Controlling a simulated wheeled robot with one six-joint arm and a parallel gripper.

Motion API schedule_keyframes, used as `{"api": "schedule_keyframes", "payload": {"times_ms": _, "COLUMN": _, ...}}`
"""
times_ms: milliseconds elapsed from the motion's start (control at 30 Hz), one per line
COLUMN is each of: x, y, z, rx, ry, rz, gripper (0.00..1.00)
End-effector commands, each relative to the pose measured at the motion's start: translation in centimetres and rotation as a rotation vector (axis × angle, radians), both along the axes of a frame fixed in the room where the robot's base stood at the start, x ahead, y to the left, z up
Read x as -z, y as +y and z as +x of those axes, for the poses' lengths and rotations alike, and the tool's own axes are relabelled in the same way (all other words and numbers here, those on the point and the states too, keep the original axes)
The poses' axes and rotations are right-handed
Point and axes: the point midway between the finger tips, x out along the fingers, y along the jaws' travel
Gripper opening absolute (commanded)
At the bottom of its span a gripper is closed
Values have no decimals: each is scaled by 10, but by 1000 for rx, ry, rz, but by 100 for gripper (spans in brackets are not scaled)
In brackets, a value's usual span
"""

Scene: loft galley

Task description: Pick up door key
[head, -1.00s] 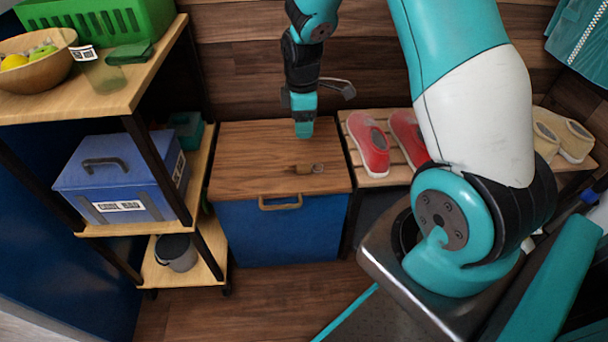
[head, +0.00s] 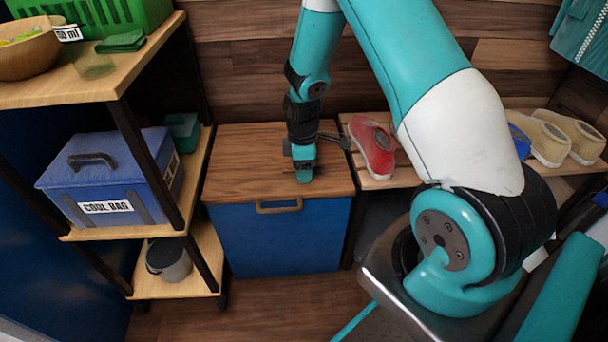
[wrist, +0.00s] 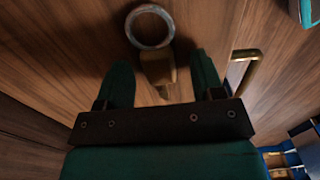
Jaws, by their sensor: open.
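The door key (wrist: 157,68) lies on the wooden top of a blue-fronted chest (head: 240,165). In the wrist view it has a large grey metal ring and a brownish body below it. My gripper (wrist: 161,60) is open above the lid, with one teal finger on each side of the key's body. The ring lies beyond the fingertips. I cannot tell how much height is left between fingers and lid. In the head view my gripper (head: 304,176) is over the right half of the lid and mostly hides the key.
A shelf unit with a blue cool bag (head: 110,175) and a grey pot (head: 168,260) stands left of the chest. A slatted bench with a red shoe (head: 372,147) and beige shoes (head: 550,140) stands right. The chest's handle (head: 279,205) is at its front edge.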

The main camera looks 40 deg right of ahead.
Motion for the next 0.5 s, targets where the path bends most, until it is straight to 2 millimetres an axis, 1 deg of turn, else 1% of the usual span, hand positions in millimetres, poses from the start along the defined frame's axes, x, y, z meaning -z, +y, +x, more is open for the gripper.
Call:
{"api": "schedule_keyframes", "payload": {"times_ms": 167, "x": -1, "y": 0, "z": 0, "rx": 0, "ry": -1, "rz": 0, "gripper": 62}}
{"api": "schedule_keyframes", "payload": {"times_ms": 267, "x": -1, "y": 0, "z": 0, "rx": 0, "ry": -1, "rz": 0, "gripper": 41}}
{"api": "schedule_keyframes", "payload": {"times_ms": 300, "x": -1, "y": 0, "z": 0, "rx": 0, "ry": -1, "rz": 0, "gripper": 32}}
{"api": "schedule_keyframes", "payload": {"times_ms": 367, "x": -1, "y": 0, "z": 0, "rx": 0, "ry": -1, "rz": 0, "gripper": 18}}
{"api": "schedule_keyframes", "payload": {"times_ms": 400, "x": -1, "y": 0, "z": 0, "rx": 0, "ry": -1, "rz": 0, "gripper": 9}}
{"api": "schedule_keyframes", "payload": {"times_ms": 500, "x": -1, "y": 0, "z": 0, "rx": 0, "ry": -1, "rz": 0, "gripper": 8}}
